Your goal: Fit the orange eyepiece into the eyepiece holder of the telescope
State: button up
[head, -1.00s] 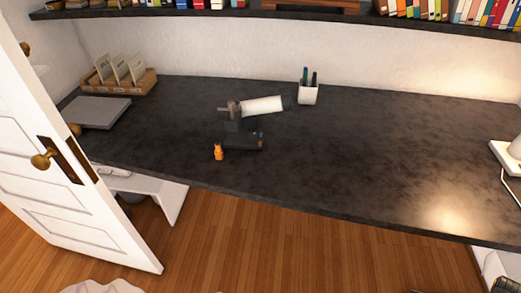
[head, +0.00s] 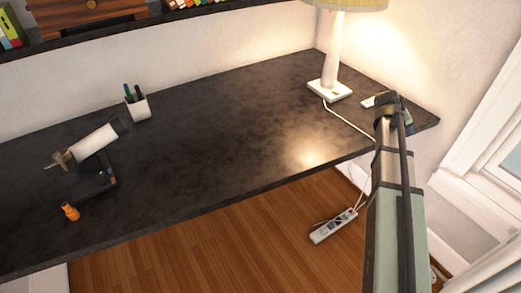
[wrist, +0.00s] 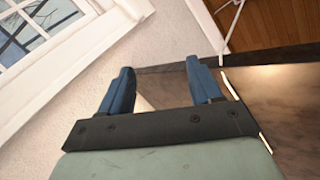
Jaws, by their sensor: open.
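The orange eyepiece (head: 70,211) stands on the dark desk in the head view, at the lower left, just in front of the telescope. The telescope (head: 95,142) has a white tube tilted up to the right on a dark base (head: 95,184). A brownish-grey fitting (head: 62,160) is at the tube's left end; I cannot make out the holder's opening. My gripper (wrist: 163,82) shows in the wrist view with two blue fingers wide apart and nothing between them. It is far from the eyepiece and telescope, which are not in the wrist view.
The desk (head: 215,125) is clear between the telescope and the lamp (head: 331,75). A white pen cup (head: 138,109) stands behind the telescope. A shelf (head: 150,22) hangs above. A window (wrist: 45,35) and wall are close to my gripper. A power strip (head: 334,226) lies on the floor.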

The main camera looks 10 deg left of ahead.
jog(key=w+a+r+n+y, duration=0.1)
jog(key=w+a+r+n, duration=0.15)
jog(key=a, duration=1.15)
jog(key=s+a+r+n+y, duration=0.1)
jog(key=s+a+n+y, duration=0.2)
jog(key=a, duration=1.9)
jog(key=s+a+n+y, duration=0.1)
jog(key=s+a+n, duration=0.3)
jog(key=a, duration=1.7)
notch_tip(320, 180, up, 4)
jog(key=r+n+g+y, duration=0.15)
jog(key=n+g, duration=0.25)
jog(key=n, duration=0.5)
send_over(64, 205)
jog(key=f, duration=0.1)
notch_tip(64, 205, down, 14)
jog(key=shift+r, duration=0.15)
